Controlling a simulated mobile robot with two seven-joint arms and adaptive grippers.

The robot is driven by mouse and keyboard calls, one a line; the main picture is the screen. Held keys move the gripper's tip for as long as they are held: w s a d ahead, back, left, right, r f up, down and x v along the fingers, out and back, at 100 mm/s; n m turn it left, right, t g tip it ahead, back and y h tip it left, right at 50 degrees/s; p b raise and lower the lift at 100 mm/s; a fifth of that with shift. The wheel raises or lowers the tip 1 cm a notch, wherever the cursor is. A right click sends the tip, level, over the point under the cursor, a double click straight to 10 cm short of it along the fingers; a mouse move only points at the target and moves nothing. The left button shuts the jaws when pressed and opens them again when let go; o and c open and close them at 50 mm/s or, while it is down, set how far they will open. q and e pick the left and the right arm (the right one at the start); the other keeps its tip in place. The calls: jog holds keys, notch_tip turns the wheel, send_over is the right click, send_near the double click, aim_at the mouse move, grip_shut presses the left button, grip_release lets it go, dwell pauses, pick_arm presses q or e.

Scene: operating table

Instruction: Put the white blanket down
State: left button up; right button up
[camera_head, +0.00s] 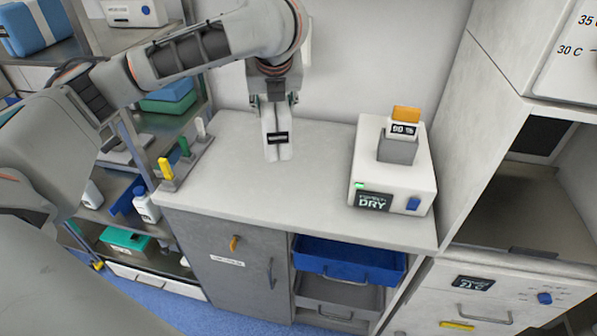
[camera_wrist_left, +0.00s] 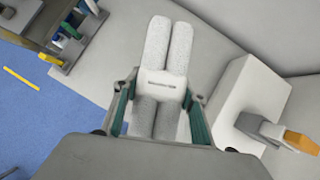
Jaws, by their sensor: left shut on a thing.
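The white blanket (camera_head: 276,138) is a folded or rolled white bundle with a dark label band, hanging upright below my left gripper (camera_head: 274,99) in the head view. My left gripper is shut on its upper part. In the left wrist view the white blanket (camera_wrist_left: 166,55) shows as two side-by-side rolls between the green-edged fingers of my left gripper (camera_wrist_left: 160,100). Its lower end is over the white counter top (camera_head: 310,180); I cannot tell whether it touches. My right gripper is not in view.
A white dryer box (camera_head: 393,170) with an orange-topped block stands at the counter's right. Yellow, green and white upright pieces (camera_head: 184,148) stand at the left edge. The counter middle is clear. A blue drawer bin (camera_head: 348,262) is below, and a tall cabinet stands at the right.

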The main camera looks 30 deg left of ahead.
pick_arm(q)
jog(key=a+r+m, duration=0.1)
jog(key=w+a+r+m+h, duration=0.1)
jog(key=r, duration=0.1)
jog(key=a+r+m+t+h, duration=0.1)
jog(key=a+r+m, duration=0.1)
jog(key=shift+w, duration=0.25)
notch_tip(320, 180, down, 15)
jog(key=shift+r, duration=0.15)
jog(key=shift+f, duration=2.5)
jog(key=o, duration=1.4)
jog(key=shift+c, duration=0.2)
jog(key=shift+s+r, duration=0.15)
jog(key=shift+r, duration=0.15)
jog(key=v, duration=1.1)
